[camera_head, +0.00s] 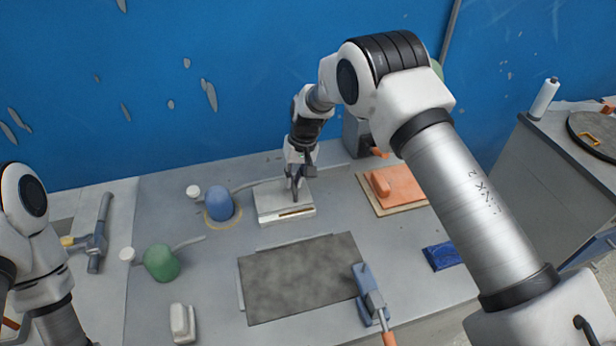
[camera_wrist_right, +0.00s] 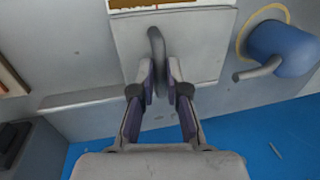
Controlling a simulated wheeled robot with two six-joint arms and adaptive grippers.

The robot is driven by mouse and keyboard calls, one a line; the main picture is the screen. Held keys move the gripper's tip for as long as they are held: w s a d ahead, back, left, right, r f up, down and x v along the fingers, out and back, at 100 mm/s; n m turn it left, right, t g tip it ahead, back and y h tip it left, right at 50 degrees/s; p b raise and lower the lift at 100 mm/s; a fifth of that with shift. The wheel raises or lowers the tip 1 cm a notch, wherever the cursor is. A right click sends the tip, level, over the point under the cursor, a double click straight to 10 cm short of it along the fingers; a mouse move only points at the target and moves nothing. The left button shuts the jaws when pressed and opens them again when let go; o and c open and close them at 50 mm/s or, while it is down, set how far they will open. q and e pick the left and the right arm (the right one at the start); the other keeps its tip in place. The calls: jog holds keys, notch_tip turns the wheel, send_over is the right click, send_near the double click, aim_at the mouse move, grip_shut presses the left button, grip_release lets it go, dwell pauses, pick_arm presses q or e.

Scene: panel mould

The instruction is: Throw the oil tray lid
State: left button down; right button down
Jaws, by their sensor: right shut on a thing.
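The oil tray (camera_head: 285,218) is a pale, low, square box on the bench near the blue wall. Its flat pale lid (camera_wrist_right: 200,50) has a grey curved handle (camera_wrist_right: 156,45), and a narrow brown strip shows near the front edge. My right gripper (camera_head: 296,188) is over the tray, pointing down. In the right wrist view its fingers (camera_wrist_right: 160,82) are closed around the handle. I cannot tell whether the lid is raised off the tray. My left arm shows at the left edge; its gripper is out of view.
A blue pot (camera_head: 219,203) stands left of the tray, a green pot (camera_head: 161,262) nearer. An orange float (camera_head: 398,185) lies right. A hammer (camera_head: 99,236) lies left.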

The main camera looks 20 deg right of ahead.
dwell(0.3)
jog(key=c, duration=1.2)
grip_release()
jog(key=shift+a, duration=0.1)
jog(key=shift+c, duration=0.2)
jog(key=shift+o, duration=0.3)
jog(key=shift+a, duration=0.2)
jog(key=shift+d+r, duration=0.2)
jog(key=shift+r, duration=0.25)
notch_tip(320, 180, up, 11)
jog(key=d, duration=0.2)
jog(key=shift+f, duration=0.1)
